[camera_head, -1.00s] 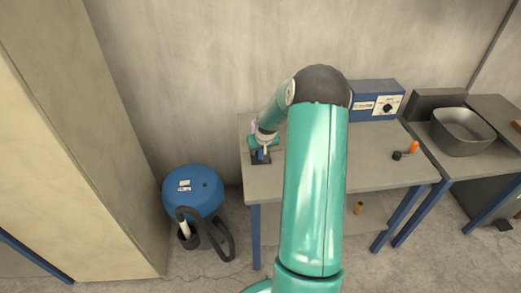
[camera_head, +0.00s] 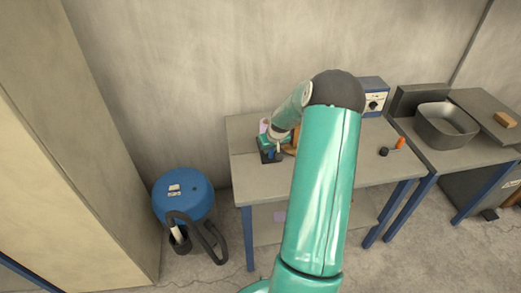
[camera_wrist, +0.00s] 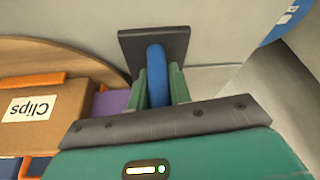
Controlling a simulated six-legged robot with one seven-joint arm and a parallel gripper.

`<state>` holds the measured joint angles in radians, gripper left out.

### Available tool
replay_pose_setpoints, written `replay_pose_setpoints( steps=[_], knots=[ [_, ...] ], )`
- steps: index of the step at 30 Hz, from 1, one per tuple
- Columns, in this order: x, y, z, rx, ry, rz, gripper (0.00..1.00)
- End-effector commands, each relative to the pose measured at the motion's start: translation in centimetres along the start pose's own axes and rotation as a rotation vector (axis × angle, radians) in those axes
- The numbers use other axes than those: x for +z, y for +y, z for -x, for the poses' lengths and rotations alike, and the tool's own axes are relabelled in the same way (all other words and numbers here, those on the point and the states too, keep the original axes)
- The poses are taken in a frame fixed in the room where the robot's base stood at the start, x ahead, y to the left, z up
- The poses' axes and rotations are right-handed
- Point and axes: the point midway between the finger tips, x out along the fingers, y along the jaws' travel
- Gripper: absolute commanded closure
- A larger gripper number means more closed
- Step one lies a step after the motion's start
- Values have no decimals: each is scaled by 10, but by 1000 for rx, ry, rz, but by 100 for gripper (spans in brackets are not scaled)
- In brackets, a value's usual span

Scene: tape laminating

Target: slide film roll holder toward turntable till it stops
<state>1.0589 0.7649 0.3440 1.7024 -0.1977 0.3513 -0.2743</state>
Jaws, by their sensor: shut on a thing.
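The film roll holder has a dark square base plate (camera_wrist: 178,42) and a blue upright post (camera_wrist: 157,72). In the head view its dark base (camera_head: 271,158) sits near the table's left end. My gripper (camera_wrist: 159,84) is shut on the blue post, one green finger on each side. In the head view my gripper (camera_head: 275,146) is partly covered by my arm. The turntable, a round wooden disc (camera_wrist: 75,53), lies left of the holder in the wrist view, close to the plate. In the head view my arm hides most of it.
A cardboard box marked Clips (camera_wrist: 45,108) and a purple item (camera_wrist: 112,102) are at the turntable. A blue control box (camera_head: 374,98) stands at the table's back. A blue vacuum (camera_head: 184,195) stands on the floor left of the table (camera_head: 243,168).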

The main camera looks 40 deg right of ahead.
Motion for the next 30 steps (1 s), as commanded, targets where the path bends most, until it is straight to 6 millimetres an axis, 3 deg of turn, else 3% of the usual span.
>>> replay_pose_setpoints(
  steps=[8,9,12,23,30],
  knots=[
    [2,6,1,6,0,-5,100],
    [2,7,1,7,0,-5,76],
    [2,7,1,6,0,-5,59],
    [1,4,5,4,0,-3,59],
    [0,5,42,6,2,-3,59]
  ],
)
